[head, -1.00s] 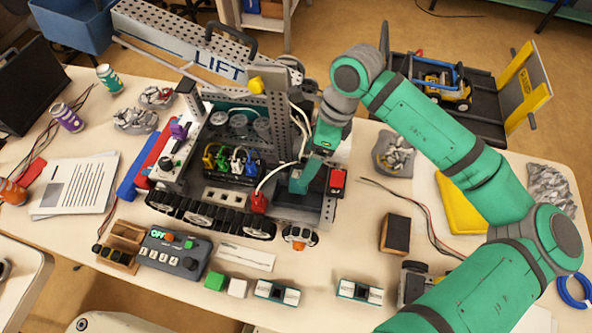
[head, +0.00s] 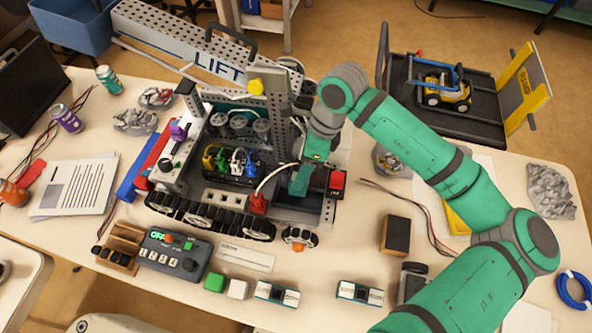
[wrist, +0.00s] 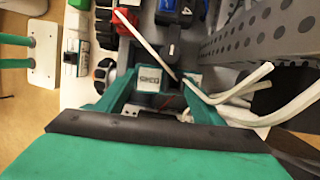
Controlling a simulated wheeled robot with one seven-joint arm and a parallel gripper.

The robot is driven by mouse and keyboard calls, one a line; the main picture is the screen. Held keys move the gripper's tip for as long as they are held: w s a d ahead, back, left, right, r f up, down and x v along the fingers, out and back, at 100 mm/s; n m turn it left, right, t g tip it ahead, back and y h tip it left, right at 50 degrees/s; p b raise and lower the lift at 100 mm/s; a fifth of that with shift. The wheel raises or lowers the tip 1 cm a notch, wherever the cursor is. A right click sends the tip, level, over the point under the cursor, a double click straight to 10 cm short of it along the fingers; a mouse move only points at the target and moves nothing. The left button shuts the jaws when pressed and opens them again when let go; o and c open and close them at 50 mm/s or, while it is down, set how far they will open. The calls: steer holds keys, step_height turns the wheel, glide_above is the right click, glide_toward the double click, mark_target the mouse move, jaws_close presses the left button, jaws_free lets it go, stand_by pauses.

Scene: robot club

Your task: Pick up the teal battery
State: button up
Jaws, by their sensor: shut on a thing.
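My gripper (wrist: 160,84) reaches down into the open bay of the tracked robot (head: 225,200) on the table. It is shut on a teal battery (wrist: 150,78) with a white, lettered face, which shows between the fingers in the wrist view. In the head view the gripper (head: 301,178) hides that battery, and I cannot tell whether it is clear of the bay. Two more teal-and-white batteries lie on the table in front, one on the left (head: 277,293) and one on the right (head: 360,292).
A perforated metal upright (head: 281,125) and white cables (wrist: 235,88) crowd the gripper. A red connector (head: 259,203) and a red block (head: 337,182) are close by. A control box (head: 172,252) stands at the front left. A dark block (head: 396,235) stands on the right.

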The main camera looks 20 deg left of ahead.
steer(key=shift+r, duration=0.35)
step_height(320, 180, up, 2)
steer(key=shift+r, duration=0.2)
steer(key=s+d+r, duration=0.7)
steer(key=s+r, duration=0.3)
steer(key=s, duration=0.2)
steer(key=shift+s, duration=0.15)
